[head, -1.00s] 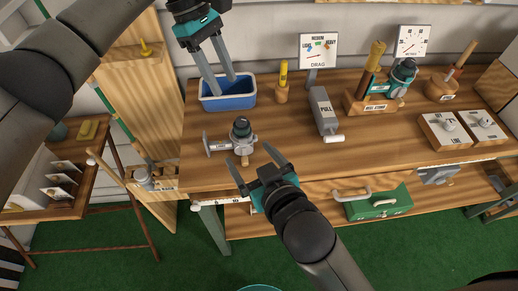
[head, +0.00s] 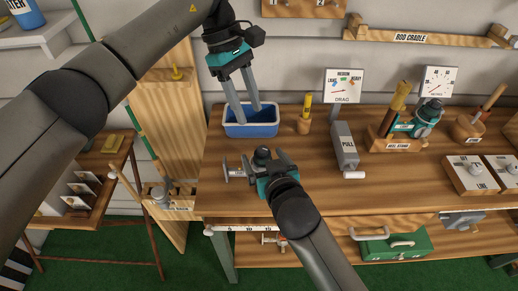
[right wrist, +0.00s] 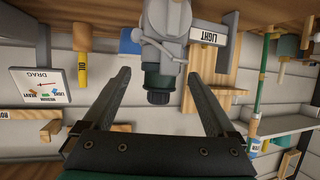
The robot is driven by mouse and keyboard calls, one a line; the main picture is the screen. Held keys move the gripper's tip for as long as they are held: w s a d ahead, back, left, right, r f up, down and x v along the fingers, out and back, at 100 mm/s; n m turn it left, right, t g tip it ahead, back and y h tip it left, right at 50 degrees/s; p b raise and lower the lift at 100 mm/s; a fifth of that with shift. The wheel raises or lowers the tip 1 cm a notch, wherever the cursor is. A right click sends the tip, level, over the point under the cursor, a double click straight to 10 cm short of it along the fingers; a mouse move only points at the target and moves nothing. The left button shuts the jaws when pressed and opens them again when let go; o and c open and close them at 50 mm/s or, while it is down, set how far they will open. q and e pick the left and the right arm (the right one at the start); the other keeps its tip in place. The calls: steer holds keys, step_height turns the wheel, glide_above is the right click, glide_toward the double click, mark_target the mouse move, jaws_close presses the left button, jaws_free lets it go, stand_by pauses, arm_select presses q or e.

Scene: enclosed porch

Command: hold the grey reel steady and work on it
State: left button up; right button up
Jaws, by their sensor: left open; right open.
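The grey reel (head: 236,173) stands on the wooden workbench (head: 350,195), with a dark knob on top. My right gripper (head: 265,160) is open at the reel and hides part of it. In the right wrist view, which is upside down, the reel's grey body (right wrist: 166,48) and dark green knob (right wrist: 157,84) show between the open fingers (right wrist: 157,74). I cannot tell whether the fingers touch it.
A grey "PULL" block (head: 344,146) and a drag dial sign (head: 343,86) stand right of the reel. Farther right are the wooden reel stand (head: 396,140) and "LINE" boxes (head: 468,175). A green toolbox (head: 396,244) sits below. The bench front is mostly clear.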

mark_target(259, 151)
steer(key=shift+x, duration=2.35)
steer(key=shift+c, duration=0.2)
jaws_close()
